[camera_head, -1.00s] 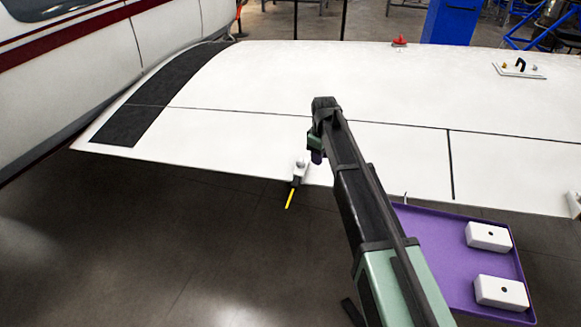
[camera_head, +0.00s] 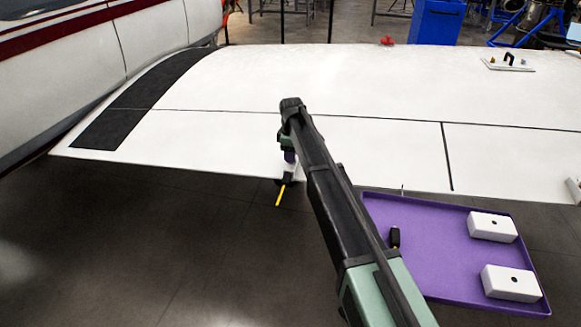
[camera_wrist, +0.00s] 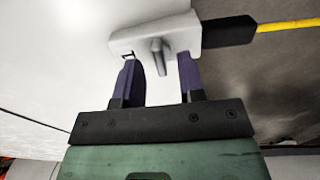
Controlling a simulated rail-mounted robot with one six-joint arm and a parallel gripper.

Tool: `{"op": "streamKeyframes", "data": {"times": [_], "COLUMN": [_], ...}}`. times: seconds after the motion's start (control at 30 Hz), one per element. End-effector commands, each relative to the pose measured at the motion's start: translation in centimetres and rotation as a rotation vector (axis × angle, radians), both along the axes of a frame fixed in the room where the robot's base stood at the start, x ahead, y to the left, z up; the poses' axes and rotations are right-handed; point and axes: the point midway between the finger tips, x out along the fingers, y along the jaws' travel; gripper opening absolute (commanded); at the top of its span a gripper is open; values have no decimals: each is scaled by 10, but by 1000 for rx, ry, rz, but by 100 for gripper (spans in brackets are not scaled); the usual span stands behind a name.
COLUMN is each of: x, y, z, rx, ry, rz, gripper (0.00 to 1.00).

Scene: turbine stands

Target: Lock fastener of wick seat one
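The wick seat (camera_head: 291,174) is a small white block at the wing's near edge, with a black holder and a yellow wick (camera_head: 280,196) pointing off the edge. The seat (camera_wrist: 195,36) also shows at the top of the wrist view, with a short grey fastener lever (camera_wrist: 158,57) sticking out of it. My gripper (camera_wrist: 161,68) has two purple fingers set apart, one on each side of the lever, with gaps visible. Whether the fingertips touch the seat cannot be told. In the head view my gripper (camera_head: 288,154) is right at the seat and partly hides it.
The white wing (camera_head: 380,90) spreads across the view. A purple tray (camera_head: 440,270) at lower right holds two white blocks (camera_head: 493,227) (camera_head: 511,283) and a small black item (camera_head: 395,237). A plate with a handle (camera_head: 508,63) sits on the wing.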

Motion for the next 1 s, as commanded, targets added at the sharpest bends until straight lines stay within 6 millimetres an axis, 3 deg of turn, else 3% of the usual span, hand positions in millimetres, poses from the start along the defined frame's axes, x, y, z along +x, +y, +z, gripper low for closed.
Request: {"op": "streamKeyframes", "data": {"times": [0.03, 0.1, 0.5, 0.77, 0.93, 1.0], "x": [0, 0, 0, 0, 0, 0], "y": [0, 0, 0, 0, 0, 0], "z": [-14, -17, -15, -15, -15, -15], "rx": [0, 0, 0, 0, 0, 0], "ry": [0, 0, 0, 0, 0, 0], "rz": [0, 0, -1, -1, -30, -212], "gripper": [36, 36, 36, 0, 0, 0]}}
